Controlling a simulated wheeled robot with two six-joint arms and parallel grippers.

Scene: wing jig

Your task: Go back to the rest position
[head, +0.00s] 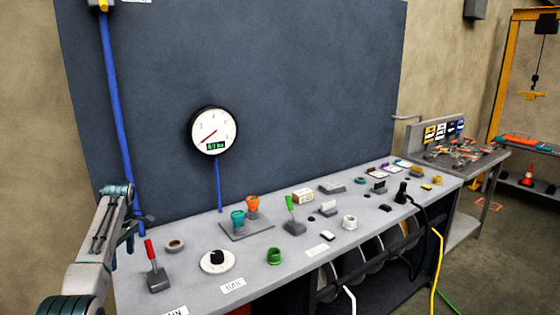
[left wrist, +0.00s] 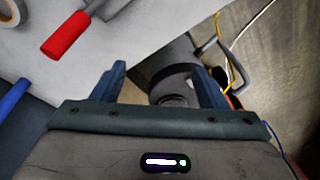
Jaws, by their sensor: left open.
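My left gripper shows in the left wrist view (left wrist: 159,72), with its two blue fingers spread apart and nothing between them. In the head view my left arm stands at the left edge, beside the near left end of the grey bench (head: 200,284); its fingers are hard to make out there. The red-handled lever (head: 151,262) stands on the bench just right of the arm, apart from it. Its red handle also shows in the left wrist view (left wrist: 66,34), beyond the left finger and not touched. My right gripper is in neither view.
A round gauge (head: 213,131) hangs on the dark panel. Yellow (head: 437,270) and black cables hang over the front edge.

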